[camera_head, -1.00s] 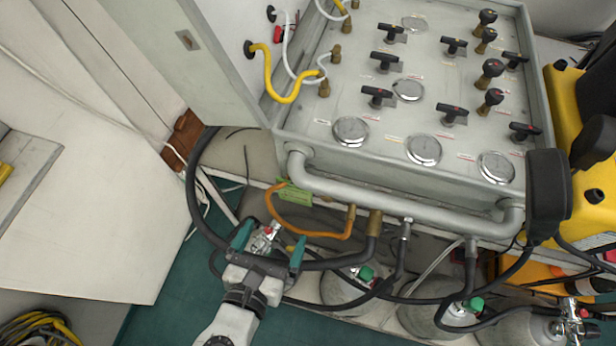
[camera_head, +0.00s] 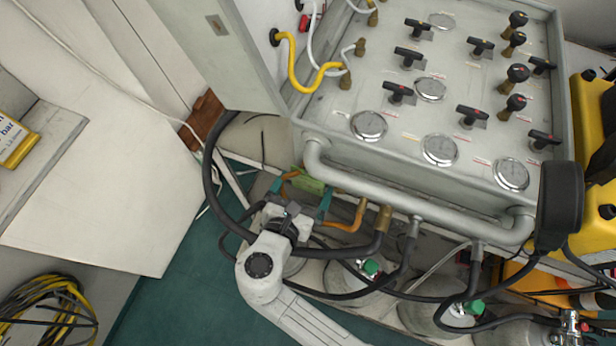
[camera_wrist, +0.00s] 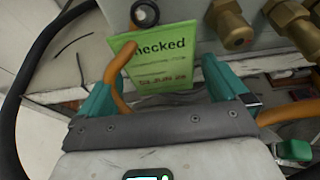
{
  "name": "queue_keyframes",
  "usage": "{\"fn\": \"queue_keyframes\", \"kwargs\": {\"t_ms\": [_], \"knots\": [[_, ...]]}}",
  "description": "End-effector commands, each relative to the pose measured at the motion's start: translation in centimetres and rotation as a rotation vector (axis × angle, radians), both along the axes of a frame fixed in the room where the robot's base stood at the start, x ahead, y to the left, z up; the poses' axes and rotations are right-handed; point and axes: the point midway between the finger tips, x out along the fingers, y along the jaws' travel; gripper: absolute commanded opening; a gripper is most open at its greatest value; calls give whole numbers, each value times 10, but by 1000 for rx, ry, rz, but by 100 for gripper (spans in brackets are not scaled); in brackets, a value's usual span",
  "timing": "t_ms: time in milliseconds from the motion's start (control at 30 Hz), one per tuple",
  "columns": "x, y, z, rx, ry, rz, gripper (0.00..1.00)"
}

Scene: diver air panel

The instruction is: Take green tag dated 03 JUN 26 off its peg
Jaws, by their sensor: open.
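The green tag (camera_wrist: 172,55) hangs below a dark round peg end (camera_wrist: 145,13) in the wrist view. It reads "hecked", with a small red stamped date too blurred to read surely. An orange hose (camera_wrist: 118,62) crosses in front of its left side. In the head view the tag (camera_head: 312,186) shows partly, under the panel's front pipe. My gripper (camera_head: 302,196) is open, close to the tag. In the wrist view its teal fingers (camera_wrist: 160,88) stand on either side of the tag's lower part; I cannot tell whether they touch it.
The grey pipe (camera_head: 400,190) runs along the panel's front edge, just above my gripper. Brass fittings (camera_wrist: 292,25) stand close right of the tag. A black hose (camera_head: 212,180) loops on the left. Gas cylinders (camera_head: 350,275) stand below right.

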Motion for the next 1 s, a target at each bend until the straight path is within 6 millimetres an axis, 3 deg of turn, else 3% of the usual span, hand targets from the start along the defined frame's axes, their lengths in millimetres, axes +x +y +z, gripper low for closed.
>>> {"fn": "queue_keyframes", "kwargs": {"t_ms": [267, 767, 1000], "knots": [[3, -1, -1, 0, 0, 0, 100], [2, -1, -1, 0, 0, 0, 54], [2, -1, -1, 0, 0, 0, 53]]}}
